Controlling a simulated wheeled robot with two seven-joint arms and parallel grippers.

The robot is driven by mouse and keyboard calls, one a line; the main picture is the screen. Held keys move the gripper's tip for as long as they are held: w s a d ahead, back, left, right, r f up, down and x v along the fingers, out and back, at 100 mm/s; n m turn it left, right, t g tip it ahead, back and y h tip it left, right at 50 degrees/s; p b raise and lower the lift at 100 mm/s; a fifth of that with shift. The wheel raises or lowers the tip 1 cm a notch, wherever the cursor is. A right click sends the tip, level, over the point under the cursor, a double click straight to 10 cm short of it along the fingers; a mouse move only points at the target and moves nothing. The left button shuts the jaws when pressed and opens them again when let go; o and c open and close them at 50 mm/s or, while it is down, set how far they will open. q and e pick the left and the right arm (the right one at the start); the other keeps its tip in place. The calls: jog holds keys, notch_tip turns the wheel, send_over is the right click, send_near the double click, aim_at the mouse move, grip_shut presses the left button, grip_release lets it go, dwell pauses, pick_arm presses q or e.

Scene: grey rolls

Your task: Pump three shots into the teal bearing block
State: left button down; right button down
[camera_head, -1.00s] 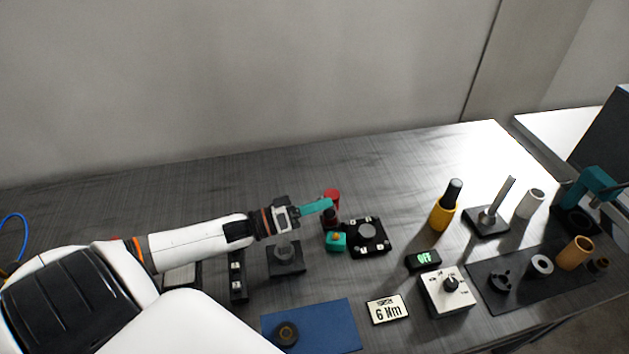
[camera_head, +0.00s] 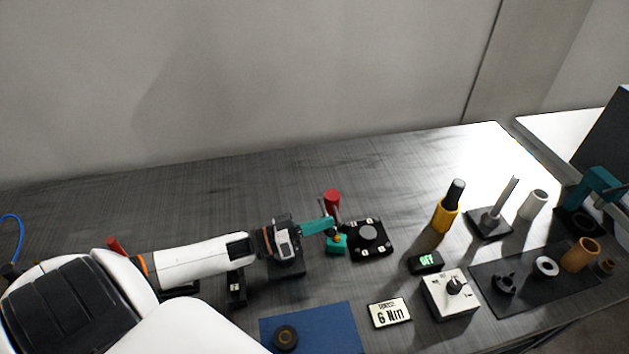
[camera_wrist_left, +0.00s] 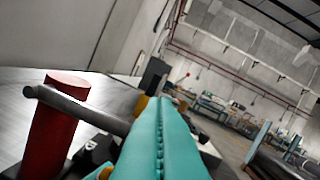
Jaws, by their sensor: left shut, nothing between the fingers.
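The teal bearing block (camera_head: 336,249) sits on the bench in the head view, with a small orange fitting on its top. A red cylinder (camera_head: 332,197) stands upright just behind it. In the wrist view the red cylinder (camera_wrist_left: 57,125) has a grey bar (camera_wrist_left: 85,112) reaching right from its top toward my fingers. My left gripper (camera_head: 331,224) has teal fingers, shut and empty, low beside the red cylinder and just above the block. Its fingers also show in the wrist view (camera_wrist_left: 160,104). I cannot tell whether they touch the bar. My right gripper is not in view.
A black plate with a round grey disc (camera_head: 368,234) stands right of the block. A dark block (camera_head: 287,270) lies under my left wrist. Nearer are a blue mat (camera_head: 330,328), a 6 Nm sign (camera_head: 390,313) and a dial box (camera_head: 449,294). The bench behind is clear.

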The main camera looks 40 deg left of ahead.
pick_arm(q)
jog(key=shift+s+f, duration=0.1)
jog(key=shift+f, duration=0.05)
